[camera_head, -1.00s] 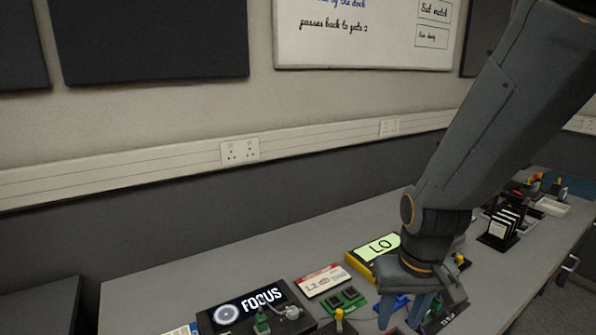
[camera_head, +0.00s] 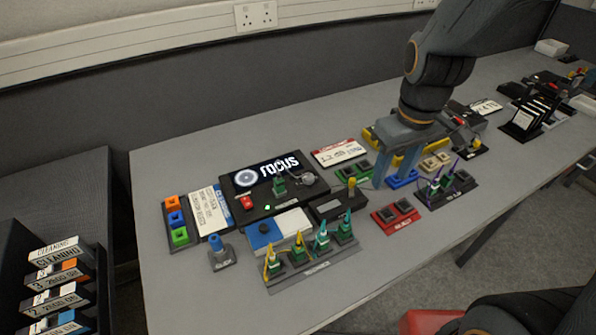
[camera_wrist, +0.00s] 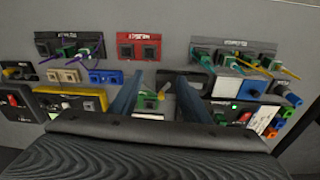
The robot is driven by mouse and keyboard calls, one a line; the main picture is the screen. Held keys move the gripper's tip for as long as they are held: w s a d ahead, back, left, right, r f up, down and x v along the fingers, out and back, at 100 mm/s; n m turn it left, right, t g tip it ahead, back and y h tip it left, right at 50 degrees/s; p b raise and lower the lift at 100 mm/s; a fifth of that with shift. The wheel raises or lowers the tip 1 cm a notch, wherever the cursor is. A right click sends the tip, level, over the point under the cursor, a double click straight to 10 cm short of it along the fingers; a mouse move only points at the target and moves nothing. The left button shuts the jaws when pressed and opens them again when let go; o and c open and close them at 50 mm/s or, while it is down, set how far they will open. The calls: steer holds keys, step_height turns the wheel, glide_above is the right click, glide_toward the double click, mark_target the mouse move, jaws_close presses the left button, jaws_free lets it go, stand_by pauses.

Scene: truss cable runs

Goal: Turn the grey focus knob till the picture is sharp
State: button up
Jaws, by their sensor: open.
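My gripper (camera_head: 391,173) is open and points down, to the right of the box and apart from the knob. In the wrist view my gripper (camera_wrist: 157,82) shows its two fingers spread, with nothing held between them.
Beside my gripper are a blue block (camera_head: 403,181) and a red double holder (camera_head: 396,214). A row of green connectors (camera_head: 310,250) stands in front of the box. A white label card (camera_head: 338,153) lies behind.

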steer(key=w+a+f+n+b, duration=0.1)
steer(key=w+a+n, duration=0.5)
steer(key=a+n, duration=0.25)
steer(key=n+g+b, duration=0.1)
steer(key=n+b, duration=0.1)
steer(key=n, duration=0.9)
glide_above(309, 176)
step_height(309, 176, down, 2)
steer(key=shift+f+m, duration=0.15)
steer(key=shift+m, duration=0.1)
steer(key=shift+f+p, duration=1)
steer(key=shift+f, duration=2.85)
steer(key=c, duration=1)
